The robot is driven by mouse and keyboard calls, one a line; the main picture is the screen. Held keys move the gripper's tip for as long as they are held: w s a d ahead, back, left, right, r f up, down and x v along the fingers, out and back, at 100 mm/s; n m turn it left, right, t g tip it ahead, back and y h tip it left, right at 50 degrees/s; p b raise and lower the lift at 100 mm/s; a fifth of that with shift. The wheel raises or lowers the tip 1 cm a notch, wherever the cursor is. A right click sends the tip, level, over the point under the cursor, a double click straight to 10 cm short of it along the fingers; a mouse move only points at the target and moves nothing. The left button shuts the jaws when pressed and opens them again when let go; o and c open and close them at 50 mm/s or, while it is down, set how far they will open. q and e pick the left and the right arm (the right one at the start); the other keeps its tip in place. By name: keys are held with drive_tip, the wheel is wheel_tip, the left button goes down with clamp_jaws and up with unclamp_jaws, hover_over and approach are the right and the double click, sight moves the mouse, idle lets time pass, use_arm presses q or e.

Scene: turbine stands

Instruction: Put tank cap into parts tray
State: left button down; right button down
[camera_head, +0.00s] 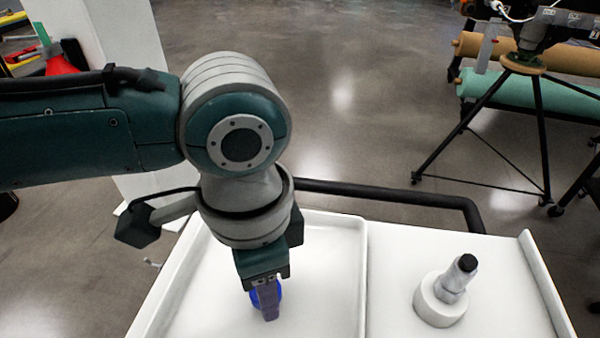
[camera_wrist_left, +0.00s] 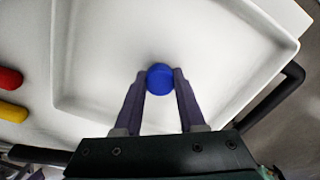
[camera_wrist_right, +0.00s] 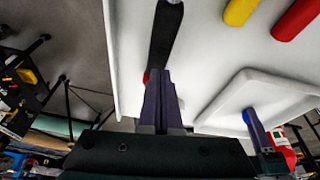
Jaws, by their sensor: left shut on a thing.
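The tank cap, a blue round piece (camera_head: 255,297), is between the fingers of my left gripper (camera_head: 267,305), which points down over the white parts tray (camera_head: 364,285). In the left wrist view the cap (camera_wrist_left: 160,77) sits between the two fingertips, with the tray floor behind it. The gap between cap and tray floor is hard to judge. The cap (camera_wrist_right: 246,117) also shows at the right edge of the right wrist view. My right gripper (camera_wrist_right: 160,75) has its fingers together and looks empty; it is outside the head view.
A grey fitting with a black top (camera_head: 454,278) stands in a white round holder (camera_head: 438,302) right of the tray. Yellow (camera_wrist_right: 240,12) and red (camera_wrist_right: 297,18) pieces and a black bar (camera_wrist_right: 165,35) lie on the white table. A dark rail (camera_head: 400,195) runs behind it.

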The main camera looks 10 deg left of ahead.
use_arm(q)
drive_tip(key=shift+f, duration=0.2)
use_arm(e)
drive_tip(key=shift+f, duration=0.1)
use_arm(q)
drive_tip(key=shift+c, duration=1.3)
unclamp_jaws()
use_arm(e)
drive_tip(key=shift+d, duration=0.1)
use_arm(q)
wheel_tip(320, 180, up, 7)
drive_tip(key=p, duration=0.8)
use_arm(e)
wheel_tip(320, 180, up, 8)
